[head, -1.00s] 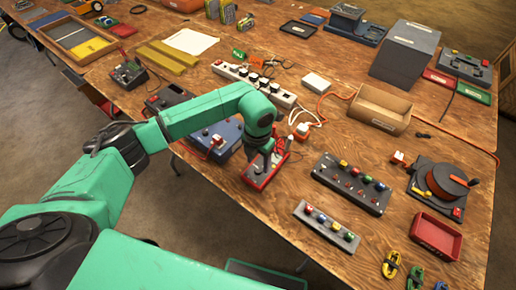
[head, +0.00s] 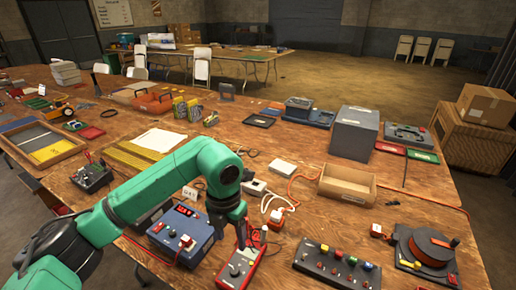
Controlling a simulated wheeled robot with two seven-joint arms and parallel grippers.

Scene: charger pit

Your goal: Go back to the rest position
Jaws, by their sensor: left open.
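My left gripper (head: 241,236) points down over the red-edged meter box (head: 238,269) near the front edge of the wooden table (head: 310,221). Its dark fingers overlap the box's upper part in the head view; I cannot tell whether they touch it. The gripper is open, and I see nothing held in it. My green left arm comes in from the lower left and hides part of the table and the power strip. My right gripper is not in view.
A blue instrument box (head: 180,236) stands just left of the gripper. A panel of coloured buttons (head: 337,265), a cable reel (head: 428,250), an empty wooden tray (head: 347,186) and a grey box (head: 354,134) are to the right. Clear tabletop lies between tray and panel.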

